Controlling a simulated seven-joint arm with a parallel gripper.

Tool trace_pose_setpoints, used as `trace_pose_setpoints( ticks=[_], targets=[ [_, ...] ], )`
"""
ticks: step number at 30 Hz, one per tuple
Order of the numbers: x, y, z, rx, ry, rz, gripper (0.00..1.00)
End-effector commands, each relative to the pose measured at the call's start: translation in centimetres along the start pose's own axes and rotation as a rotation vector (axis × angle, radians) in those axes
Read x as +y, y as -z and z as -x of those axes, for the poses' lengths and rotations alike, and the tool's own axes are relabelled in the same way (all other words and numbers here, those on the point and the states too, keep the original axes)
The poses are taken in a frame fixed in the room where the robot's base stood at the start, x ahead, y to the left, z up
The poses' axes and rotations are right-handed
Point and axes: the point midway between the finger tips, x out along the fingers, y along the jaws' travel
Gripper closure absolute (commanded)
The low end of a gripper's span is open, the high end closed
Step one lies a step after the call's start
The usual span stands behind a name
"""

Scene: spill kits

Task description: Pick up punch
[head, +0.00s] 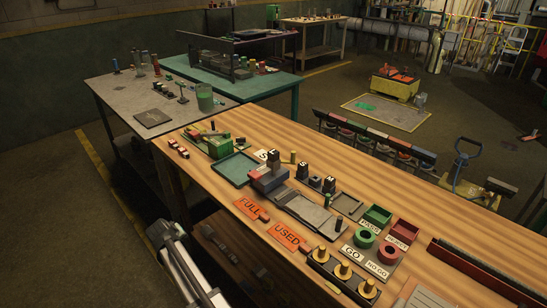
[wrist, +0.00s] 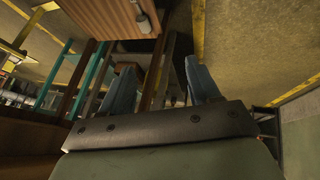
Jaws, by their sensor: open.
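I cannot tell for sure which piece is the punch. The head view does not show the fingers.
A green tray (head: 235,167), orange FULL (head: 249,208) and USED (head: 287,237) tags, a red bin (head: 405,230) and a rack of brass knobs (head: 343,272) crowd the bench. A grey side table (head: 120,100) stands beyond.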

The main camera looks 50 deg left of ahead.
Motion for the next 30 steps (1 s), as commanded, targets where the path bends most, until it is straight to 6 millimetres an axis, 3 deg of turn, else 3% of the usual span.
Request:
trace_pose_setpoints(
  ticks=[1,6,10,14,17,20,26,30],
  targets=[
    [-2.1,2.6,1.3,0.037,0.013,0.023,0.38],
    [-7.2,9.0,6.0,0.134,0.051,0.08,0.38],
    [-8.8,12.3,9.2,0.177,0.071,0.103,0.38],
    [-7.9,14.5,11.8,0.192,0.084,0.109,0.38],
    [-5.4,15.5,13.5,0.185,0.089,0.102,0.38],
    [-1.5,15.8,15.0,0.164,0.093,0.088,0.38],
    [8.0,14.8,17.7,0.099,0.104,0.049,0.38],
    [15.6,13.2,20.2,0.049,0.123,0.019,0.38]
  ],
)
